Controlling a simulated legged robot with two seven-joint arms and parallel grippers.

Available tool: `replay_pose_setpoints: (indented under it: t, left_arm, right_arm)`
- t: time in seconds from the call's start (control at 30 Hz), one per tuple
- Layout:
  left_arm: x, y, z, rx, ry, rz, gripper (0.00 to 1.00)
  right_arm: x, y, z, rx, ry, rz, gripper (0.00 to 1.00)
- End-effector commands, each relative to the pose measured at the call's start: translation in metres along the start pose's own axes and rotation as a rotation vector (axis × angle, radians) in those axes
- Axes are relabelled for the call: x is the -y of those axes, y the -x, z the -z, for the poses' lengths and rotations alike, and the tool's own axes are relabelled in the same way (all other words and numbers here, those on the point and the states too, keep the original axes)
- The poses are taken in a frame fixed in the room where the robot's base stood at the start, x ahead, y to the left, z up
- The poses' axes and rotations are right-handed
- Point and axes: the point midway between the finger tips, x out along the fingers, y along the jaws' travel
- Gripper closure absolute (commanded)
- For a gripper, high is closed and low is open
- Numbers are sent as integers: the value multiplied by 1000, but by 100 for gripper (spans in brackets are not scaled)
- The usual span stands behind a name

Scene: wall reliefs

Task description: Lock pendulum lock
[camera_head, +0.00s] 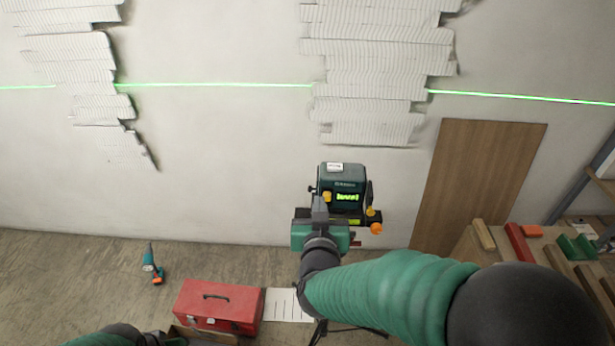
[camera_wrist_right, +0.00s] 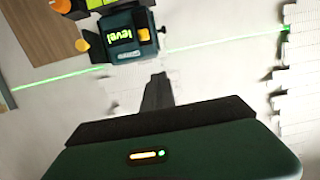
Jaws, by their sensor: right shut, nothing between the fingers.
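A dark green and black laser level (camera_head: 343,180) stands out against the white wall, with a lit green display. It has a yellow knob on its left side, and a yellow part and an orange knob (camera_head: 376,228) at its lower right. My right gripper (camera_head: 319,205) is shut and empty, in front of the level's lower left part. In the right wrist view the level (camera_wrist_right: 122,36) is at the top, its display reading "level", and the closed fingers (camera_wrist_right: 158,88) point toward it, apart from it in the picture. Only part of my left arm shows at the bottom edge; its gripper is out of view.
A green laser line crosses the wall and the white slatted reliefs (camera_head: 375,70). A wooden board (camera_head: 480,180) leans at right, beside a bench with blocks. A red toolbox (camera_head: 220,305) and a drill (camera_head: 152,265) are on the floor.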

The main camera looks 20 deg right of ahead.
Motion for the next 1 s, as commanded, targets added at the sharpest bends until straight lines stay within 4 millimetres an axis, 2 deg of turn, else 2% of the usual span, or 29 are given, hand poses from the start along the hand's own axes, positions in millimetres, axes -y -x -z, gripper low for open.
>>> replay_pose_setpoints:
  t: [0.2,0.37,0.8,0.9,1.0]
  left_arm:
    - [0,-1,-1,1,-1,0,59]
    - [0,2,0,0,-2,0,59]
    - [0,28,6,0,-1,0,59]
    - [0,31,7,0,-1,0,59]
    - [0,34,8,0,-1,0,59]
  right_arm:
    - [-7,-6,-2,5,-4,-3,100]
    - [-3,-20,-2,9,-2,-5,100]
    - [-2,-109,0,7,-1,-5,100]
    - [-2,-111,-22,12,2,-2,100]
    - [-4,-115,-34,9,-1,-2,100]
